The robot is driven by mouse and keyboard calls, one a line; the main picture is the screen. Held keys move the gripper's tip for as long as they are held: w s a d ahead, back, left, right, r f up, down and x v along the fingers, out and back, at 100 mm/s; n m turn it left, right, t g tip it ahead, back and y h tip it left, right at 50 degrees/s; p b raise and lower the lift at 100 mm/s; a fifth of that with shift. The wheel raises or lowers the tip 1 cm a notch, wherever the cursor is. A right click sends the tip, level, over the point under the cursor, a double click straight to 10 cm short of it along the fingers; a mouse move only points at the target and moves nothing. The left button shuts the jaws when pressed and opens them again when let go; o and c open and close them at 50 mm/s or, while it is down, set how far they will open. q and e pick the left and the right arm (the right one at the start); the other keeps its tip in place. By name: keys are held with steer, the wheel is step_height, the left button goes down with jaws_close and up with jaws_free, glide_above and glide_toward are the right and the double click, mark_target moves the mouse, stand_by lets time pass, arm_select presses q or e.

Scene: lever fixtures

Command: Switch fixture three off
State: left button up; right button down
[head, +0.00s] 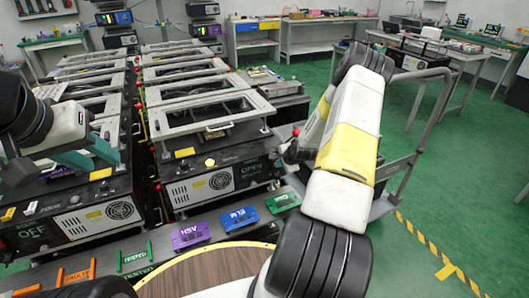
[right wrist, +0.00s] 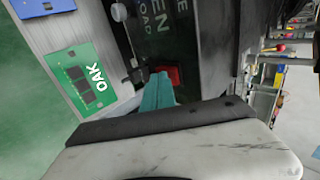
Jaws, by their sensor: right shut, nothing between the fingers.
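The front right fixture (head: 225,180) is a black box with a raised metal frame, a lit yellow button (head: 210,162) and the word OPEN on its front. The front left fixture (head: 100,215) reads OFF. I cannot tell which one is number three. A red switch (right wrist: 168,75) shows beside the OPEN LOAD lettering in the right wrist view. My right gripper (right wrist: 158,92) is shut and empty, its teal fingertips close to the red switch; contact is unclear. My left gripper (head: 95,155) has its teal fingers apart above the front left fixture.
Purple, blue and green boards lie along the front ledge; the green OAK board (right wrist: 82,78) also shows in the right wrist view. A metal cart (head: 395,180) stands right of the fixtures. A round wooden top (head: 190,272) is at the front. Green floor is free at right.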

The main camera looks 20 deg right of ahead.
steer(key=shift+w+f+t, duration=0.15)
steer(key=shift+t, duration=0.25)
steer(key=shift+w+r, duration=0.15)
steer(key=shift+r, duration=0.8)
